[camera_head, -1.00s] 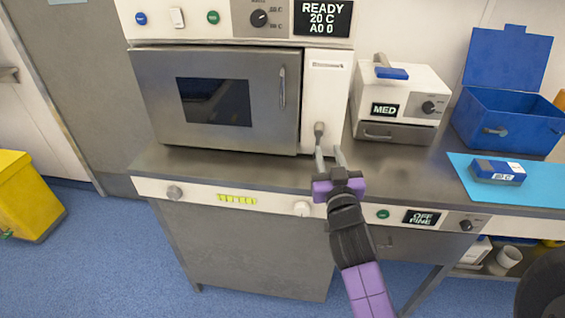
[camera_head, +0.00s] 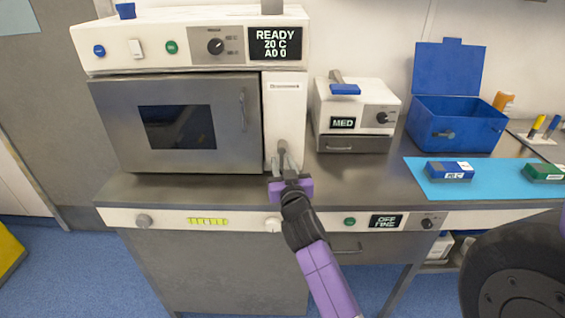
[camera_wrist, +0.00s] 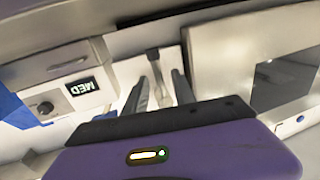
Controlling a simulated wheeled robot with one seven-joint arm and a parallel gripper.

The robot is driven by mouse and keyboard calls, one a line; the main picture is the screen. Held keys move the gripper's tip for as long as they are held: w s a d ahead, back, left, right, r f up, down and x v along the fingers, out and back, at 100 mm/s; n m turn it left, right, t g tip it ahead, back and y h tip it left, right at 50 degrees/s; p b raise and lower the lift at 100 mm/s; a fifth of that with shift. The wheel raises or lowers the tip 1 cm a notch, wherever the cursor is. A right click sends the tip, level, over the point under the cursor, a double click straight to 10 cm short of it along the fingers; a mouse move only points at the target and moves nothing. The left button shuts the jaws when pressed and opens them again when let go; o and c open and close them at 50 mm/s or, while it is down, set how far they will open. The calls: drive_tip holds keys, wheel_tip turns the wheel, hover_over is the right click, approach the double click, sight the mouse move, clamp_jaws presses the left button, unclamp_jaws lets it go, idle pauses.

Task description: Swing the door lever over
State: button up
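The door lever (camera_head: 282,147) is a small grey handle on the white panel to the right of the steel oven door (camera_head: 227,140). It points down from its pivot. My gripper (camera_head: 284,162) is at the lower part of this panel, at the lever's lower end. In the wrist view the fingers of my gripper (camera_wrist: 160,86) are apart, and the lever (camera_wrist: 158,68) shows in the gap between them. I cannot tell whether either finger touches it. The oven door looks closed. The lever's lower end is partly hidden by my gripper in the head view.
A small white device marked MED (camera_head: 358,110) stands right of the oven. Further right are an open blue box (camera_head: 455,128) and a light blue mat (camera_head: 425,180) with a blue block (camera_head: 449,171). The steel counter (camera_head: 335,180) in front of the MED device is clear.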

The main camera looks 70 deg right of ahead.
drive_tip(key=shift+d, duration=0.1)
clamp_jaws()
idle(1.4)
